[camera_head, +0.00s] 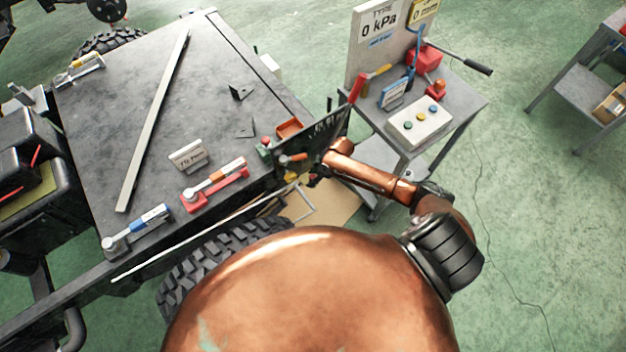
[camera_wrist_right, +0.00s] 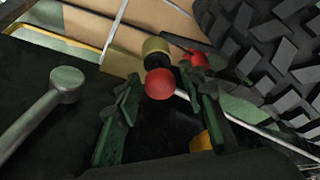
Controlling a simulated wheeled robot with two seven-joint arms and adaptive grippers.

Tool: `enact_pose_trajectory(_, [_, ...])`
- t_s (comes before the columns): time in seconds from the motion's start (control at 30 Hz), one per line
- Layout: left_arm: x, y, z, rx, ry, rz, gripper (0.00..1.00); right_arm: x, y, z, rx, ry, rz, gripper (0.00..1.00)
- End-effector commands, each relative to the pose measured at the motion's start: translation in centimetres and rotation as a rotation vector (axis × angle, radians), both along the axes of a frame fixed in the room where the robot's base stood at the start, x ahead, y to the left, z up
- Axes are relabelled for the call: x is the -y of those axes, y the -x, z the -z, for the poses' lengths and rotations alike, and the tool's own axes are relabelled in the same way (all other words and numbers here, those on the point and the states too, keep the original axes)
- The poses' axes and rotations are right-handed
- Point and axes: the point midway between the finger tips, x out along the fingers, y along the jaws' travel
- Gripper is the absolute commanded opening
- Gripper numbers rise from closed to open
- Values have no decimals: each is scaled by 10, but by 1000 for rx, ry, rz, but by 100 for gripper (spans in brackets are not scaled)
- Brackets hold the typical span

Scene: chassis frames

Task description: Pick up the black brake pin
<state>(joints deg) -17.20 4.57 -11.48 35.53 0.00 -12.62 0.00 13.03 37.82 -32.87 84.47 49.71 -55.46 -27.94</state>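My right gripper (camera_head: 292,165) is at the right edge of the dark workbench top (camera_head: 130,95), partly hidden behind its own dark wrist part. In the right wrist view my right gripper (camera_wrist_right: 163,80) has its two dark green fingers apart. A red ball-shaped knob (camera_wrist_right: 160,84) shows between the fingertips, with an olive-yellow cap (camera_wrist_right: 155,46) just behind it. I cannot tell whether the fingers touch either one. I cannot clearly make out a black brake pin in either view. My left gripper is not in view.
A small orange tray (camera_head: 289,128) lies near the bench edge. Red (camera_head: 214,189) and blue (camera_head: 137,230) tool holders and a long grey bar (camera_head: 155,120) lie on the bench. A grey cart (camera_head: 455,103) stands to the right, and a tyre (camera_head: 215,262) below the edge.

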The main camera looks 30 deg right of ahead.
Motion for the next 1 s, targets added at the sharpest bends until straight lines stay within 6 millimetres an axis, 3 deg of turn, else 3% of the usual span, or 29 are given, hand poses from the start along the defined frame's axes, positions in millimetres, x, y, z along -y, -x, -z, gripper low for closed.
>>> enact_pose_trajectory(0.5, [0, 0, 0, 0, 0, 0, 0, 0, 0, 0, -1, 1, 1, 0])
enact_pose_trajectory(0.83, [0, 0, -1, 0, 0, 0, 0, 1, 0, -4, 1, 1, 0, 0])
enact_pose_trajectory(1.0, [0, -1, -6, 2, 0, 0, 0, 1, -1, -29, 4, 0, -2, 0])
